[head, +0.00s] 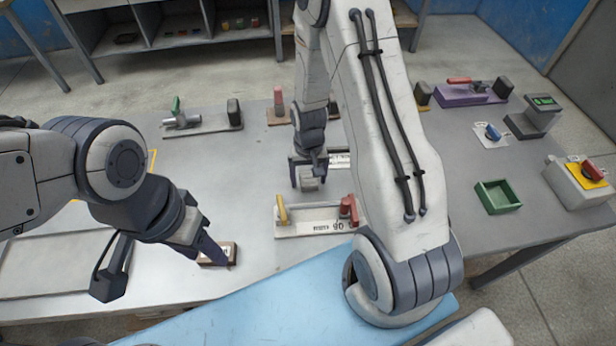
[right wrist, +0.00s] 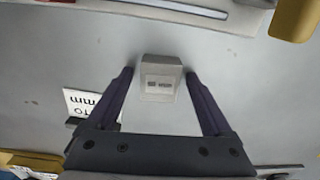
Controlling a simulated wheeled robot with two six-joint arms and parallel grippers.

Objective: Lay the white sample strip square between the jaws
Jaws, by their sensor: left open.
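No loose white sample strip stands out for certain. A pale fixture (head: 315,219) with a yellow post at its left end, red posts at its right and a printed label lies mid-table. In the right wrist view its edge (right wrist: 150,8) shows a pale bar along it; I cannot tell whether this is the strip. My right gripper (head: 308,178) is behind the fixture, pointing down. Its fingers (right wrist: 160,74) stand open on either side of a small grey labelled block (right wrist: 160,82), with slight gaps. My left gripper (head: 160,268) is open at the front left, one finger by a brown block (head: 220,256).
A printed white card (right wrist: 88,104) lies beside the right gripper. Clamp fixtures stand at the back left (head: 205,124) and back right (head: 470,93). A green tray (head: 497,196) and a button box (head: 578,182) are at right. The table's left middle is clear.

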